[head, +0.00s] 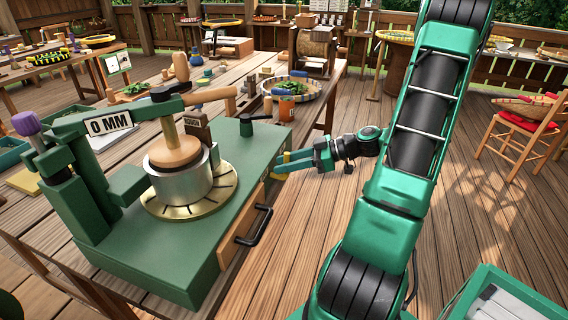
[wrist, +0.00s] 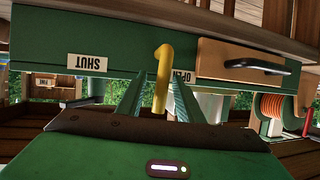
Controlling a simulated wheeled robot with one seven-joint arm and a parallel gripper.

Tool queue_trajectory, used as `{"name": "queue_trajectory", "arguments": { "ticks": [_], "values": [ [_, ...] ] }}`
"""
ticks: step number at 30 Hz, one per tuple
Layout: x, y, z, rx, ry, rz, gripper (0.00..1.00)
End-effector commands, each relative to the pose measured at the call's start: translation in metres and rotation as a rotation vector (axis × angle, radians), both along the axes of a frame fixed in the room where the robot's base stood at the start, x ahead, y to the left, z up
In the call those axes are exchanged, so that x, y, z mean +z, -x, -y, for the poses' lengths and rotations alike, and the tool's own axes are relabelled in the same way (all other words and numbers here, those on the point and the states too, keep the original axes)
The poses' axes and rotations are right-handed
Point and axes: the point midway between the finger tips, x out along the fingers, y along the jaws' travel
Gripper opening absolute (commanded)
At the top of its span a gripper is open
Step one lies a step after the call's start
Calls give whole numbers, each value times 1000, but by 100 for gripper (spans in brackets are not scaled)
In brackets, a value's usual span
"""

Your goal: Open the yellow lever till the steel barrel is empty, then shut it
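The steel barrel (head: 180,186) stands on a brass dial plate on the green press, with a wooden plunger disc (head: 174,152) over its top that hides the inside. The yellow lever (head: 283,168) is on the press's right side in the head view, at my gripper (head: 288,161). In the wrist view, the yellow lever (wrist: 162,75) stands between the two fingers of my gripper (wrist: 160,83). Gaps show beside it, so the fingers look open around it. The lever is beside the OPEN label (wrist: 183,77), away from the SHUT label (wrist: 87,62). Both labels appear upside down.
The press's wooden drawer (head: 243,225) has a black handle near my arm. A chair (head: 525,128) stands at the right. The deck between is mostly clear.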

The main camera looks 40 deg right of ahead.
Motion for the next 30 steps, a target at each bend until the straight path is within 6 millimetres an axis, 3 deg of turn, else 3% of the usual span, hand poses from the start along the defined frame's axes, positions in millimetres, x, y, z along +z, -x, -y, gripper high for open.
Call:
{"name": "queue_trajectory", "arguments": {
  "ticks": [8, 21, 30],
  "values": [
    [4, 7, 7, -1, -1, 0, 33],
    [32, 57, 57, -2, 1, -2, 33],
    [40, 70, 69, 0, 0, 0, 33]
  ]
}}
